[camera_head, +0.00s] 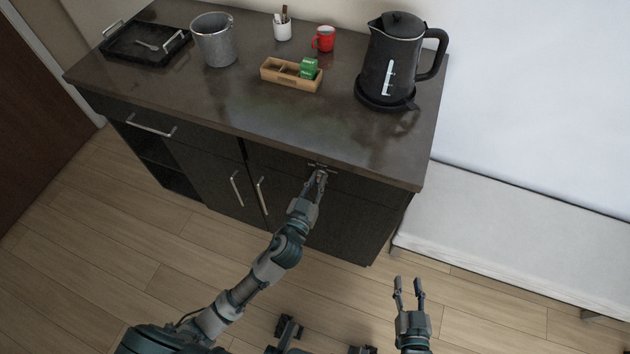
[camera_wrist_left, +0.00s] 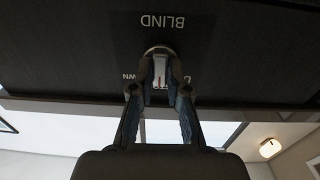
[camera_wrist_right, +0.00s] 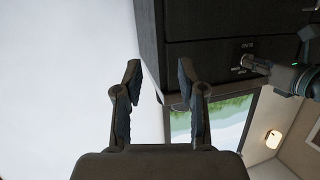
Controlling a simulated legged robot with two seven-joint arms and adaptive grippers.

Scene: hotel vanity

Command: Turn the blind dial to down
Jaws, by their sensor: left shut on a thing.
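The blind dial (camera_wrist_left: 160,52) is a small metallic knob on the dark cabinet front, below the counter's front edge. An upside-down BLIND label (camera_wrist_left: 163,21) shows beside it in the left wrist view. Parts of letters show on both sides of it, "WN" on the left; the rest is hidden by my fingers. My left gripper (camera_wrist_left: 159,82) is shut on the dial, one finger on each side. In the head view this gripper (camera_head: 320,176) covers most of the dial. My right gripper (camera_head: 409,282) is open and empty, right of the cabinet; it also shows open in the right wrist view (camera_wrist_right: 160,78).
The dark counter (camera_head: 210,101) holds a kettle (camera_head: 390,65), a wooden box (camera_head: 280,77), a red mug (camera_head: 324,39), a white cup (camera_head: 282,27), a metal bucket (camera_head: 214,40) and a black tray (camera_head: 125,48). A pale bench (camera_head: 510,225) stands at right.

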